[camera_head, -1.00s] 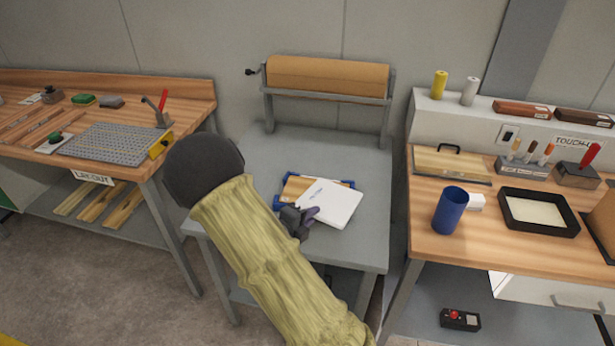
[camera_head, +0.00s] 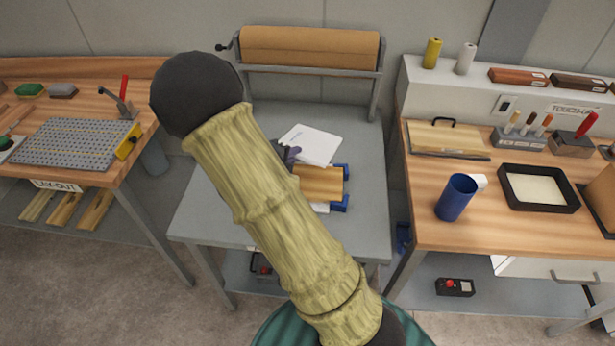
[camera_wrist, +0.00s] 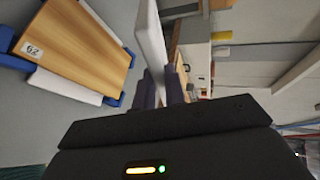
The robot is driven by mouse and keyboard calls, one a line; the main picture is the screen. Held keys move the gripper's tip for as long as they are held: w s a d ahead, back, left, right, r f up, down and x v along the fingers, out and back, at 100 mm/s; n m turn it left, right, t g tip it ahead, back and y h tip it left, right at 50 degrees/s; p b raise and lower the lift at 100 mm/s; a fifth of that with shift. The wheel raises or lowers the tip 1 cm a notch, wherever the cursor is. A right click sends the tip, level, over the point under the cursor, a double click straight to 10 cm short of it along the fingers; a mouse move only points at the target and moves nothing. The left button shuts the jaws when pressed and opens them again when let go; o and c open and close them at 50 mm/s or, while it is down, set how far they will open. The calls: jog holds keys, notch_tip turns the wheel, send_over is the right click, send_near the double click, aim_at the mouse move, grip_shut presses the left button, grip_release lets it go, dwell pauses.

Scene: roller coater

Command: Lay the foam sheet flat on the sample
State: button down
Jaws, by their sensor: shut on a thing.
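The white foam sheet (camera_head: 312,144) with small print is in my gripper (camera_head: 290,154) above the grey table. In the wrist view the sheet (camera_wrist: 150,38) shows nearly edge-on, pinched between the dark fingers (camera_wrist: 163,90). White material (camera_wrist: 65,88) shows along the board's edges. My arm hides the board's left part in the head view.
A brown paper roll (camera_head: 310,48) on a stand is at the grey table's (camera_head: 360,125) back. The table is bare left of my arm and on the right. A bench with a blue cup (camera_head: 456,198) and black tray (camera_head: 538,188) stands right; a lay-out bench (camera_head: 75,142) stands left.

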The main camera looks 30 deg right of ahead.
jog(key=shift+s+a, duration=0.2)
jog(key=shift+s, duration=0.2)
notch_tip(320, 180, down, 10)
jog(key=b, duration=0.7)
jog(key=shift+b, duration=0.35)
jog(key=shift+w, duration=0.1)
jog(key=c, duration=1.6)
grip_release()
jog(key=shift+r, duration=0.1)
jog(key=p+v, duration=0.2)
jog(key=v, duration=0.6)
